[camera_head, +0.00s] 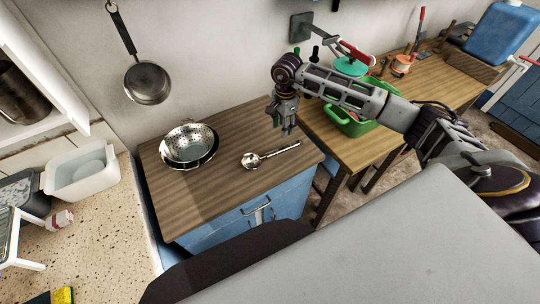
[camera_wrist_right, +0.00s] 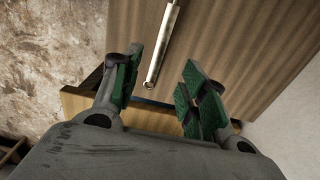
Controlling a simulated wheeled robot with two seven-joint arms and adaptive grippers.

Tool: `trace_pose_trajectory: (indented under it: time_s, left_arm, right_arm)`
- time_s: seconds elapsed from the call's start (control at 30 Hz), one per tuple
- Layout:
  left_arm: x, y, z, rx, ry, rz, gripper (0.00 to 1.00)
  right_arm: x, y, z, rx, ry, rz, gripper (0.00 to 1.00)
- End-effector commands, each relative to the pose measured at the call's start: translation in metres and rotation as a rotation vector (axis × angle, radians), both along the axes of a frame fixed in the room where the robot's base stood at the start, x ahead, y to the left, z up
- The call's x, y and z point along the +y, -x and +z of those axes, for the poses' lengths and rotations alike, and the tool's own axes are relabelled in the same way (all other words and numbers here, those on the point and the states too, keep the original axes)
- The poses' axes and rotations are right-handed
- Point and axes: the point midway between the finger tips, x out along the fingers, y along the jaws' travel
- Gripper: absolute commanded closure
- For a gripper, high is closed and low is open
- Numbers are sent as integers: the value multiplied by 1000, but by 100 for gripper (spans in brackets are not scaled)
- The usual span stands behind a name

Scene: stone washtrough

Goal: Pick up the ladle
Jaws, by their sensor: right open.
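The ladle (camera_head: 258,158) is silver and lies on the wooden top of the blue cabinet (camera_head: 219,184). Its bowl points left and its handle runs right toward the counter's right edge. My right gripper (camera_head: 283,130) is above the cabinet top, near the handle, with its fingers pointing down. In the right wrist view the ladle's handle (camera_wrist_right: 163,48) runs between and beyond the two green-padded fingers of my right gripper (camera_wrist_right: 160,90), which are apart and empty. The ladle's bowl is out of that view. My left gripper is not in view.
A metal colander (camera_head: 189,146) sits on the left of the cabinet top. A green basin (camera_head: 352,124) stands on the wooden table (camera_head: 367,150) at the right, behind my right arm. A pan (camera_head: 148,83) hangs on the wall. The cabinet top around the ladle is clear.

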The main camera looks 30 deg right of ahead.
Motion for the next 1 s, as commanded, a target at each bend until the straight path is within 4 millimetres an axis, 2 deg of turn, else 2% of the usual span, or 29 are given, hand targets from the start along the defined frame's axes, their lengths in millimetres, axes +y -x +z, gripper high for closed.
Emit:
trace_pose_trajectory:
  time_s: [0.63,0.8,1.0]
  left_arm:
    - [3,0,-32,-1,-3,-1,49]
    - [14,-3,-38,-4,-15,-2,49]
    - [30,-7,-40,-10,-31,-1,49]
  right_arm:
    - [1,0,-62,2,-1,1,57]
    - [1,0,-75,1,-2,0,57]
    - [0,0,-81,0,-1,0,57]
